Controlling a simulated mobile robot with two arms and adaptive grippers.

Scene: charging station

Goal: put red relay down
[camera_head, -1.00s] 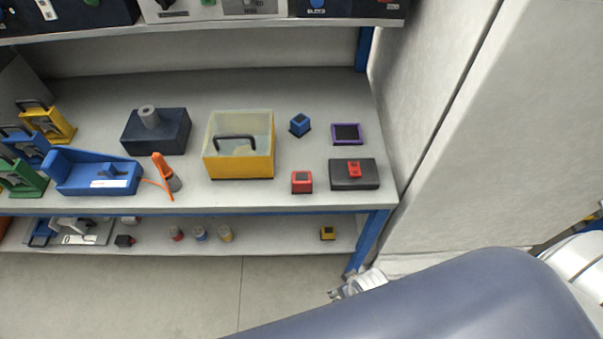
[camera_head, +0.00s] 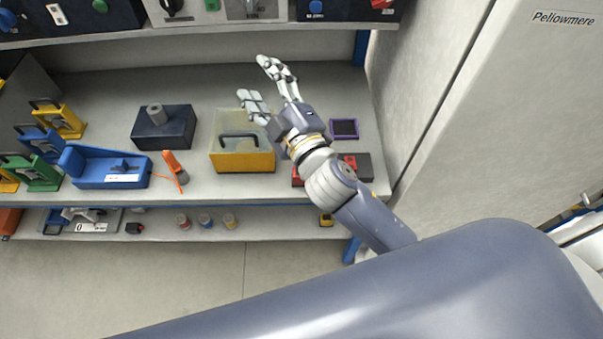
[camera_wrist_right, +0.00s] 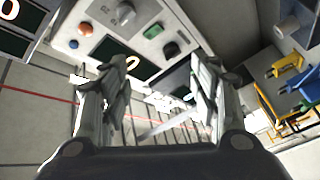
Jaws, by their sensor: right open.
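My right gripper (camera_head: 254,78) is open, raised above the shelf near the back edge of the yellow bin, its fingers pointing up and left. Its spread fingers (camera_wrist_right: 150,85) show nothing between them in the right wrist view. A red block (camera_head: 297,178) stands on the shelf, mostly hidden by my right wrist. A smaller red piece (camera_head: 350,161) sits on a black box (camera_head: 364,168), partly covered by my arm. I cannot tell which of the two is the relay. My left gripper is not in view.
The yellow bin (camera_head: 241,162) is left of my wrist. A purple-framed square (camera_head: 344,128) lies to its right. A dark box (camera_head: 164,133) with a grey cylinder and a blue tray (camera_head: 97,172) stand left. A yellow block (camera_head: 326,220) is on the lower shelf.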

